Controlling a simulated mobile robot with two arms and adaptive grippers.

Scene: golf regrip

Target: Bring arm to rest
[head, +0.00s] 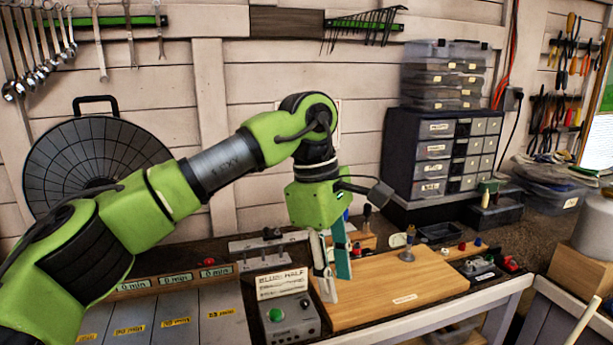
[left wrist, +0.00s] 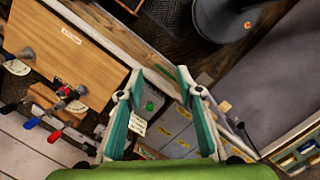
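My left arm, green and grey, comes in from the left in the head view and bends down at the wrist. Its gripper (head: 334,284) points down over the left edge of the wooden board (head: 405,290), beside the grey control box with the green button (head: 290,318). In the left wrist view the two teal-lined fingers of the left gripper (left wrist: 163,78) stand apart with nothing between them. The wooden board also shows in the left wrist view (left wrist: 70,50). My right gripper is in neither view.
A drawer cabinet (head: 440,150) stands at the back right of the bench. A small grey-based fixture (head: 408,250) stands at the board's back edge. Grey panels with yellow labels (head: 165,325) lie at the front left. Most of the board's top is bare.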

